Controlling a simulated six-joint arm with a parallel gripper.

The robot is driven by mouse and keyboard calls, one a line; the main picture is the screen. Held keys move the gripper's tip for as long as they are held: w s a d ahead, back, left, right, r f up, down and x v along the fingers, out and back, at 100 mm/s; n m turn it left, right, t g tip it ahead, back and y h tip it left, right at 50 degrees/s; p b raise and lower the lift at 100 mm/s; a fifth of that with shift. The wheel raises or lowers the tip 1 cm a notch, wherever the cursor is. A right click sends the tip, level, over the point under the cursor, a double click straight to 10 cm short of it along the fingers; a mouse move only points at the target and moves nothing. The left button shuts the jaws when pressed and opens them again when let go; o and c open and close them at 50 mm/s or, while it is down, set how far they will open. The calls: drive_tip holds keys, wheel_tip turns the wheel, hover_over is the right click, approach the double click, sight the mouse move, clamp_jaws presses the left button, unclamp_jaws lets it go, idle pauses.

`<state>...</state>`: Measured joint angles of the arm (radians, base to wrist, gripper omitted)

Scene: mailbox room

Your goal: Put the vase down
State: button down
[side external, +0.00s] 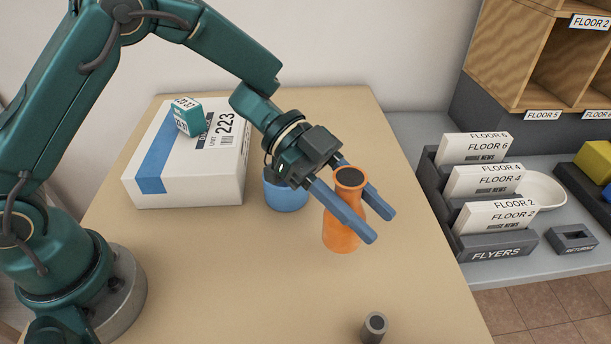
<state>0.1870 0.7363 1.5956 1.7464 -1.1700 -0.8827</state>
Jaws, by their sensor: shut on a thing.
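The orange vase (342,234) is upright, with a narrow neck and a dark opening. My gripper (381,225) reaches in from the upper left, with one blue finger on each side of the vase's neck. It is shut on the vase. The near finger covers part of the vase's front. The vase's base is at or close to the wooden table (230,280); I cannot tell whether it touches.
A blue cup (286,197) stands just left of the vase, partly behind my gripper. A white parcel (190,165) with a small teal box (188,117) on it lies at the back left. A grey cylinder (375,327) stands at the front. Flyer racks (490,246) are on the right.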

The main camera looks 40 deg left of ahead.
drive_tip(key=shift+d+f, duration=0.3)
drive_tip(key=shift+f, duration=1.9)
drive_tip(key=shift+f, duration=0.1)
drive_tip(key=shift+c, duration=2.2)
unclamp_jaws()
drive_tip(key=v, duration=0.7)
drive_tip(key=shift+a, duration=0.3)
drive_tip(key=shift+r, duration=0.3)
